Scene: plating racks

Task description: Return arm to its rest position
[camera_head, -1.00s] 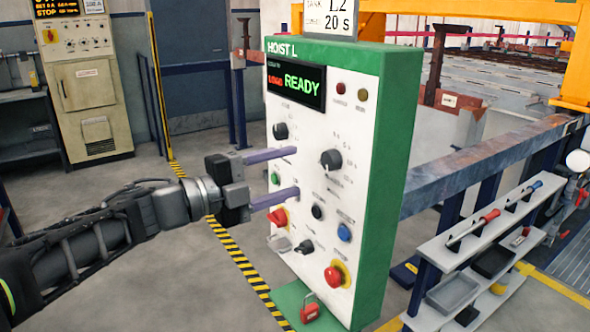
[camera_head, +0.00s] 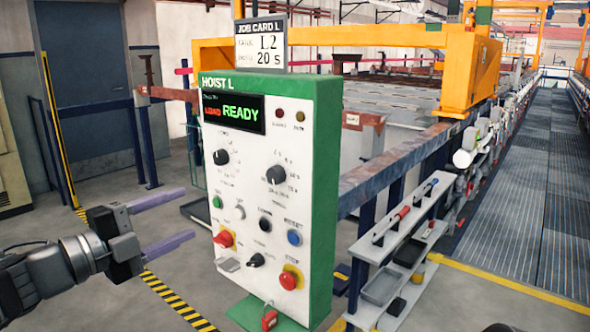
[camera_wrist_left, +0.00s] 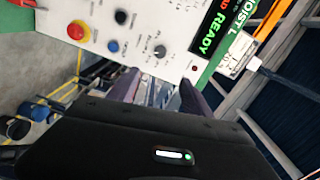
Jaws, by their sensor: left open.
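My left gripper (camera_head: 165,221) is at the left of the head view, its two purple fingers spread apart with nothing between them. It is beside the hoist panel (camera_head: 325,200), left of the panel's white face, with a gap between fingertips and panel. The panel is a white and green box marked HOIST L, with knobs, buttons and a display (camera_head: 232,112) reading LOAD READY. In the left wrist view the gripper (camera_wrist_left: 160,85) also shows open, with the panel face (camera_wrist_left: 145,25) beyond it. My right gripper is not in view.
A job card (camera_head: 260,45) reading L2 and 20 S stands above the panel. A grey shelf (camera_head: 400,245) with trays and tools is right of it. A rusty rail (camera_head: 385,170) and orange frame (camera_head: 470,75) are behind. Open floor lies at the left.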

